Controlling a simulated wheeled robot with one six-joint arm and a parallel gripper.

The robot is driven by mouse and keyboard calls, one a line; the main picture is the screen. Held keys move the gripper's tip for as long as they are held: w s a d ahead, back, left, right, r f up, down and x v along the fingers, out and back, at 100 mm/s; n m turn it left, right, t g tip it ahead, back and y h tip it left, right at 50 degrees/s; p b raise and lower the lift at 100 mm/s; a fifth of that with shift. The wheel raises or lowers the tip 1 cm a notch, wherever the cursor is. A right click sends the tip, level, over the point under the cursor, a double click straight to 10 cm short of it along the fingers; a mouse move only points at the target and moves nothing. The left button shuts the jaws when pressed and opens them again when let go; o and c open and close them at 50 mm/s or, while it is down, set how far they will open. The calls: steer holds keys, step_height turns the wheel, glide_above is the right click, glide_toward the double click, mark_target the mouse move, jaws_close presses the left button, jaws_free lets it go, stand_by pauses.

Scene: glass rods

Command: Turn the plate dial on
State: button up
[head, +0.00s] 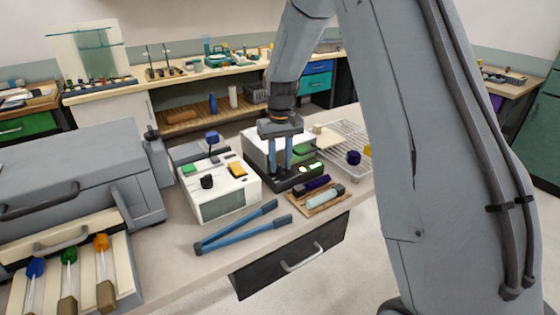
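My gripper (281,172) points straight down on two blue fingers that stand apart with a gap between them. Its fingertips are at the left part of a low dark unit (292,181); whether they touch it is too small to tell. Pale, bright round spots (308,168) show on the right part of this unit. A white box (256,146) stands behind the fingers. To the left, another white box (228,205) carries a black knob (207,182), a green block and a yellow block. I cannot tell for sure which part is the plate dial.
Blue tongs (238,230) lie at the bench's front. A wooden tray (318,205) holds a dark and a pale cylinder. A wire rack (345,140) is at the right. A grey machine (75,185) and a drawer of coloured-handled rods fill the left.

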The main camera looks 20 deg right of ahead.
steer(key=shift+c, duration=0.4)
jaws_close()
steer(key=shift+r+m, duration=0.1)
steer(key=shift+m, duration=1.7)
steer(key=shift+o, duration=0.4)
jaws_free()
